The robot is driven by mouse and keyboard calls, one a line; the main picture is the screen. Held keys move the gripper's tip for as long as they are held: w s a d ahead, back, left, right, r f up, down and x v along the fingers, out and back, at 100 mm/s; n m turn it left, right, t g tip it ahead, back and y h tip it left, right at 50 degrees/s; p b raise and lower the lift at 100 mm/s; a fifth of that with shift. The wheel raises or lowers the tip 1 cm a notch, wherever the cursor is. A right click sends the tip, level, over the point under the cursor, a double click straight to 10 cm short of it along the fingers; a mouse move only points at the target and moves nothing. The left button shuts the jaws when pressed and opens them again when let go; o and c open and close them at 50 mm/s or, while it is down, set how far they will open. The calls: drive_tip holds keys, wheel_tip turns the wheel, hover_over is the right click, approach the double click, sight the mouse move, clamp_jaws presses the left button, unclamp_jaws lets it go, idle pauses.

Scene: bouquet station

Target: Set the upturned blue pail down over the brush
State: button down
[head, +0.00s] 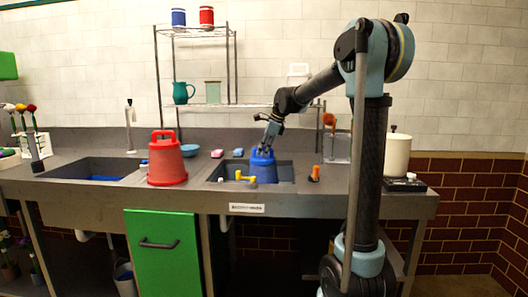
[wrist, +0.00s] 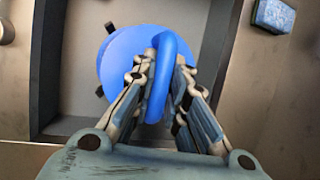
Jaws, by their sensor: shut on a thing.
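The upturned blue pail (head: 263,172) is at the right-hand sink basin (head: 283,180), with its handle on top. My gripper (head: 266,147) is above it, shut on the handle. In the wrist view, the blue handle loop (wrist: 164,75) stands between the fingers of my gripper (wrist: 161,62). The pail body (wrist: 118,62) is below, over the grey basin floor (wrist: 80,85). Whether the pail touches the floor is unclear. I cannot make out a brush for certain; anything under the pail is hidden. Two small dark stubs show at the pail's left edge.
A red upturned pail (head: 167,162) stands on the counter left of the basin. A pink sponge (head: 217,153) and a blue sponge (head: 238,152) lie behind the basin. A yellow fitting (head: 245,178) is at its front edge. An orange-topped item (head: 315,173) stands to the right.

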drive_tip(key=c, duration=1.5)
unclamp_jaws()
drive_tip(key=shift+r, duration=0.1)
drive_tip(key=v, duration=1.1)
drive_tip(key=shift+d+r, duration=0.2)
drive_tip(key=shift+r, duration=0.1)
drive_tip(key=shift+s, duration=0.1)
